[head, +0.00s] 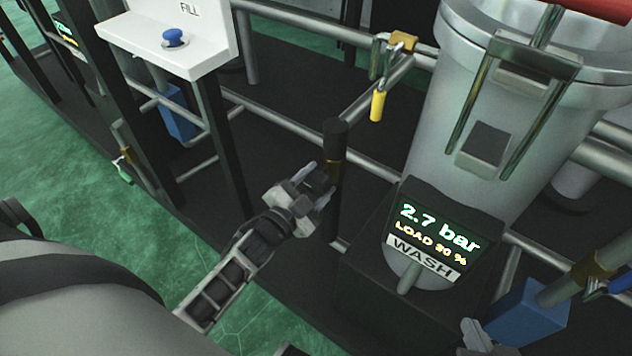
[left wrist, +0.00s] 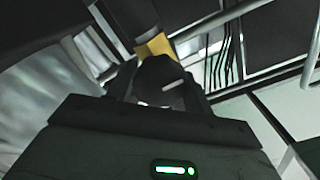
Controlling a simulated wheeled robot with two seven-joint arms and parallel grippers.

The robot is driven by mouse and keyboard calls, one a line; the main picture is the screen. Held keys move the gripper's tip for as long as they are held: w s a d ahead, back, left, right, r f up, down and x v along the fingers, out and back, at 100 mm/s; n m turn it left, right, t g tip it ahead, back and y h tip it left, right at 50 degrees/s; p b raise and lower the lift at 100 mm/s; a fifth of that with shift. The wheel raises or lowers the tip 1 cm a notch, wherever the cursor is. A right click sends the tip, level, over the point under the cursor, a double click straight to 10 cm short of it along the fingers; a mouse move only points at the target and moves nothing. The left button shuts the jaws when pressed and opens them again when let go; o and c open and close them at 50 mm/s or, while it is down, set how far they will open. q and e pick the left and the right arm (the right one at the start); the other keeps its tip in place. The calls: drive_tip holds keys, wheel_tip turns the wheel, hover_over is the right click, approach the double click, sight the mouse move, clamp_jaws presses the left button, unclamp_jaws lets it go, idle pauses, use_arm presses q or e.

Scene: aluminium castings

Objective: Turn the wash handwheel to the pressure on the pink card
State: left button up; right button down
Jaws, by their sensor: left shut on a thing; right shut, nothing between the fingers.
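The wash display (head: 425,240) reads 2.7 bar and LOAD 20 %, with a WASH label under it. My left gripper (head: 318,186) is shut on a dark round part, which I take to be the wash handwheel, in front of a brass collar (head: 333,170) on a dark upright post. In the left wrist view the handwheel (left wrist: 162,75) sits between the fingers and bears a short white mark. The brass piece (left wrist: 155,46) shows behind it. My right gripper (head: 478,337) shows only in part at the bottom edge, shut and empty. No pink card is in view.
A grey cylindrical vessel (head: 490,90) stands behind the display. A yellow-handled valve (head: 378,105) hangs on the pipework above my left gripper. A white FILL panel with a blue button (head: 173,38) is at upper left. A blue box (head: 525,318) stands at lower right.

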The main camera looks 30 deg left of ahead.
use_arm(q)
drive_tip(key=o, duration=1)
drive_tip(key=s, duration=0.5)
drive_tip(key=s+a+p, duration=0.1)
drive_tip(key=s, duration=0.4)
drive_tip(key=s+a, duration=0.1)
drive_tip(key=s, duration=0.4)
drive_tip(key=shift+s+a, duration=0.1)
drive_tip(key=shift+s, duration=0.3)
use_arm(e)
drive_tip(key=r, duration=0.2)
drive_tip(key=shift+s+d+r+t, duration=0.1)
drive_tip(key=shift+d+r+t, duration=0.2)
drive_tip(key=shift+d+r, duration=0.1)
use_arm(q)
drive_tip(key=shift+p, duration=0.3)
use_arm(e)
drive_tip(key=shift+a, duration=0.1)
